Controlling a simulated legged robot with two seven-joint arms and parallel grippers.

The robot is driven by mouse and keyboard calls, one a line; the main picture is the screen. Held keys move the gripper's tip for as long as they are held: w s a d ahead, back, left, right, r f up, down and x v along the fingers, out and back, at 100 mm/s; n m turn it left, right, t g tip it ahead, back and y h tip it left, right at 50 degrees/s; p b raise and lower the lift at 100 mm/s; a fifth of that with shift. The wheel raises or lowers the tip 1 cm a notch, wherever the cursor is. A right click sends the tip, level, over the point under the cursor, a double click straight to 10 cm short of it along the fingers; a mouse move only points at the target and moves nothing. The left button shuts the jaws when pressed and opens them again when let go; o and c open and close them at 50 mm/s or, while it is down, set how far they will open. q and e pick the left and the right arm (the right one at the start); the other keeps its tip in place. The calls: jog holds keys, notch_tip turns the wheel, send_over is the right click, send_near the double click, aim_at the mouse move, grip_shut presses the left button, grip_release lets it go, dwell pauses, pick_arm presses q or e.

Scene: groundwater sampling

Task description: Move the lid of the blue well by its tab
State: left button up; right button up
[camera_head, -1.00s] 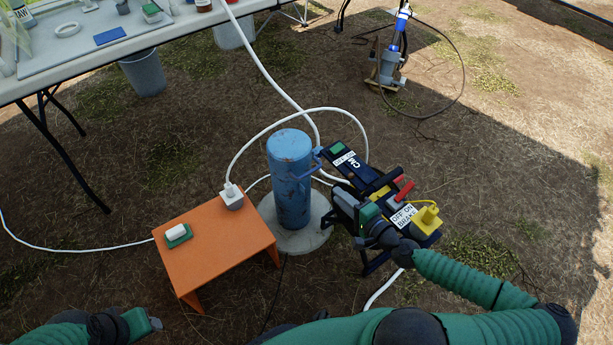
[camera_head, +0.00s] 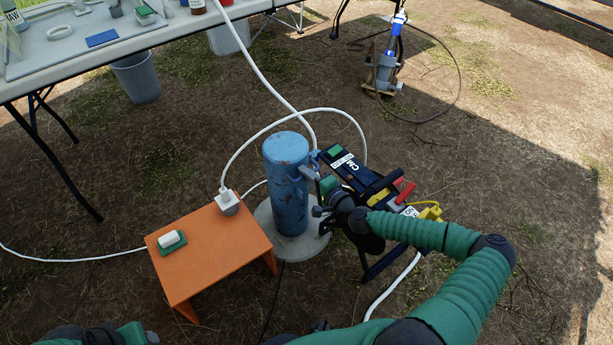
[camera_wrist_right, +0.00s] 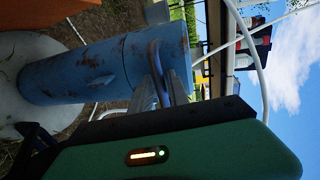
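The blue well (camera_head: 286,195) is a rusty upright cylinder on a round concrete pad, with its lid (camera_head: 286,147) on top. The well also shows sideways in the right wrist view (camera_wrist_right: 80,75). The lid's tab (camera_wrist_right: 155,58) is a bent blue bar on the lid's side. My right gripper (camera_head: 308,174) is at the tab on the well's right side. In the wrist view its grey fingers (camera_wrist_right: 163,92) lie either side of the tab's end; whether they press on it is unclear. My left gripper (camera_head: 140,335) is at the bottom edge, its fingers mostly cut off.
An orange stool (camera_head: 210,250) with a white plug (camera_head: 227,202) and a green-white block (camera_head: 171,241) stands left of the well. A dark control box (camera_head: 350,170) on a stand is close on the right. A white hose (camera_head: 265,75) passes behind the well.

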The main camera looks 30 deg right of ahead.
grip_shut()
jog(key=shift+f, duration=0.2)
dwell(1.0)
